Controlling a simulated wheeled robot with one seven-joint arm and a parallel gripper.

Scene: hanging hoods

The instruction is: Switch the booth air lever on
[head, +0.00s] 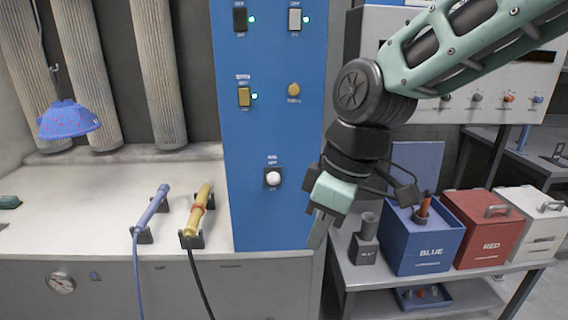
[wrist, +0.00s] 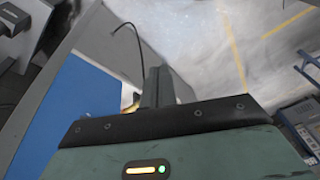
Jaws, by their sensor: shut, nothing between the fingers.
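The booth air lever (head: 273,178) is a white ball knob on a dark plate, low on the blue panel (head: 270,125). Small lettering above the knob seems to read AIR and OFF, with a faint mark below; I cannot tell the lever's exact position. My gripper (head: 322,214) is to the right of the lever and a little lower, by the panel's right edge, apart from the knob and pointing down. Its fingers are shut and empty. In the wrist view the fingers (wrist: 158,87) stand together beside the blue panel (wrist: 85,110); the lever is not visible there.
Switches with green lights (head: 252,97) and a yellow knob (head: 293,90) sit higher on the panel. Blue (head: 155,208) and yellow (head: 199,212) tools rest in holders at left. Blue (head: 418,262), red (head: 482,230) and white (head: 535,225) boxes stand on the right bench. A blue hood (head: 68,118) hangs left.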

